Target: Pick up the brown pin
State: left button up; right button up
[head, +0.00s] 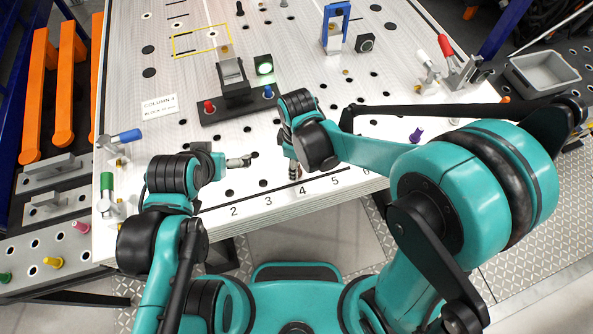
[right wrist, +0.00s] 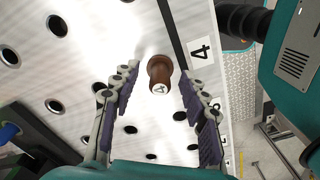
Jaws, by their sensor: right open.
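The brown pin (right wrist: 158,68) stands in the table beside the printed 4 and carries a pale marked top. In the right wrist view, my right gripper (right wrist: 158,80) is open, with one finger on each side of the pin and visible gaps between them. In the head view, this gripper (head: 294,168) points down at the table's front edge near the 4 and largely hides the pin. My left gripper (head: 238,161) is over the table to the left, pointing right; its jaw opening is too small to judge.
The perforated white table (head: 330,195) has numbered spots along its front edge. A black block fixture (head: 236,95) with red and blue pins stands behind the grippers. A purple pin (head: 416,135) is to the right, and a blue frame (head: 335,27) stands at the back.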

jog(key=shift+a+f, duration=0.1)
jog(key=shift+f, duration=0.5)
grip_shut()
jog(key=shift+r, duration=0.15)
